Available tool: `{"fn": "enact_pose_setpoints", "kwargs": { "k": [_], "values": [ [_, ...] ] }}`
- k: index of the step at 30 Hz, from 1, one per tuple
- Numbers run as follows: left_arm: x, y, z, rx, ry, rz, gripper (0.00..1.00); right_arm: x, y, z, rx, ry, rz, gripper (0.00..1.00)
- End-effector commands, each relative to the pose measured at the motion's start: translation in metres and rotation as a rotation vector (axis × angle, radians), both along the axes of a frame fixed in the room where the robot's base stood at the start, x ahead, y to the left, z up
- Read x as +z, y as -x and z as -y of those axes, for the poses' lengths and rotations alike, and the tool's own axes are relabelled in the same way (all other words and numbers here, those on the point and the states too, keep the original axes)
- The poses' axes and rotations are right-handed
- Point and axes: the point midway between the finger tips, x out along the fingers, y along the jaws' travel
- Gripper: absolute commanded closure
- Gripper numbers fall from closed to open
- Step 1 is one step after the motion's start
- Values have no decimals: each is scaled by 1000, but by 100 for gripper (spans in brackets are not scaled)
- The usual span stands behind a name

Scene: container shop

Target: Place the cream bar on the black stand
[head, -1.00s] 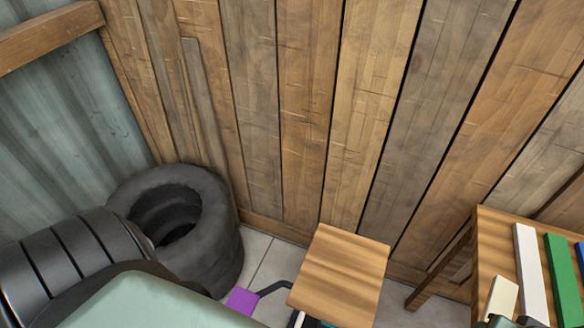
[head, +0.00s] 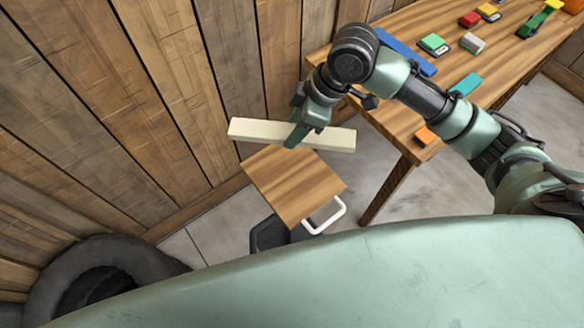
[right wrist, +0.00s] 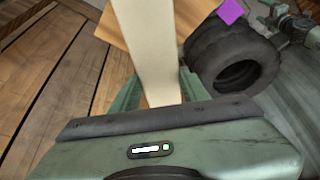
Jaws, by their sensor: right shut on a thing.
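The long cream bar (head: 250,131) is held by my right gripper (head: 297,138), shut around its middle. The bar lies roughly level, above the back part of a wooden-topped stool (head: 293,190), and looks apart from it. In the right wrist view the bar (right wrist: 150,50) runs up from between the fingers (right wrist: 158,92). A black part (head: 268,236) shows low beside the stool's front left; I cannot tell whether it is the black stand.
A wooden table (head: 392,118) on the right carries several coloured blocks and a blue bar (head: 408,52). A plank wall (head: 150,90) stands close behind the bar. Dark tyres (head: 60,270) lie at lower left. A white handle (head: 328,215) juts from the stool.

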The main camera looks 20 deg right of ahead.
Motion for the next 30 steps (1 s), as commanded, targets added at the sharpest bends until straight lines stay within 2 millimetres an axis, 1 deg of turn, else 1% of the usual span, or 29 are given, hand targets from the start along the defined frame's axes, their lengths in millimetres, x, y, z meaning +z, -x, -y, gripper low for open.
{"fn": "enact_pose_setpoints", "kwargs": {
  "k": [1,9,13,15,22,27,30],
  "values": [
    [2,0,2,0,3,0,29,-14,2,0,-1,2,-9,100],
    [11,-1,2,-2,2,2,29,-86,2,0,-4,1,-7,100],
    [14,-1,-2,-4,-3,2,29,-116,1,0,-5,0,-5,100],
    [15,-1,-4,-4,-5,1,29,-127,2,0,-3,2,-3,100],
    [18,-1,-5,-2,-6,1,29,-148,1,0,-4,0,-2,100],
    [21,-1,-5,-1,-6,1,29,-174,1,0,-5,1,-3,100],
    [21,-1,-5,-1,-6,1,29,-182,1,0,-3,1,-1,100]
  ]
}}
